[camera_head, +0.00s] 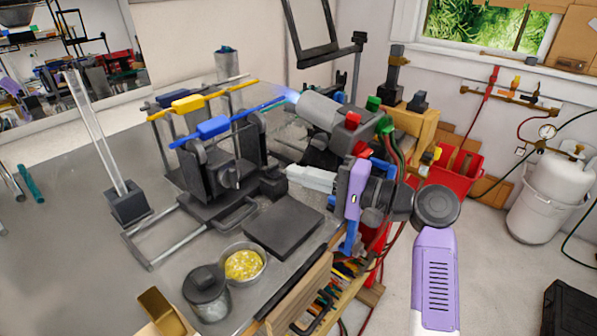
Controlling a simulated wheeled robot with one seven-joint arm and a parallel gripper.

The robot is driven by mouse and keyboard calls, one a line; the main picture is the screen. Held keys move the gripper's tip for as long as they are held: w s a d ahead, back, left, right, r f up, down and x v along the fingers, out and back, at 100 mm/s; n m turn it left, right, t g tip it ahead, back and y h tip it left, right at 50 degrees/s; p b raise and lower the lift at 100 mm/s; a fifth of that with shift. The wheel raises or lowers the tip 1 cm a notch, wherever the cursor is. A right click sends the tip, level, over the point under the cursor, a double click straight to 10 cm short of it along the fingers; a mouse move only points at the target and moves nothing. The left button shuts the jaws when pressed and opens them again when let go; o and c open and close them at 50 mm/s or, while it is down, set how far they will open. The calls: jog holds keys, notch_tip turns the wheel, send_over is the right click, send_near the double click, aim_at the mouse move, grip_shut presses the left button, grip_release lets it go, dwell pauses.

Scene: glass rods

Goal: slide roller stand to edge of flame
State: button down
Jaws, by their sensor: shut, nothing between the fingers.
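The roller stand (188,175) is a dark stand on a metal rail frame at the middle of the bench. A blue rod (255,110) with a blue sleeve and a yellow rod (222,92) with a yellow sleeve lie across its top. A pale blue flame (289,95) comes from the grey torch (320,110) at upper right; the blue rod's right end appears beside it. My gripper (289,174) has white fingers that point left, shut and empty. Its tips are beside a dark block (272,182) at the stand's right side; I cannot tell whether they touch.
A black plate (283,228), a bowl of yellow bits (245,265) and a lidded jar (207,292) sit at the front. A clear rod stands in a dark holder (127,203) at left. A red bin (458,178) and gas cylinder (555,185) are off the bench.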

aim_at(238, 170)
jog(key=shift+w+a+p, duration=0.2)
jog(key=shift+a+p, duration=1.45)
jog(key=shift+a, duration=3)
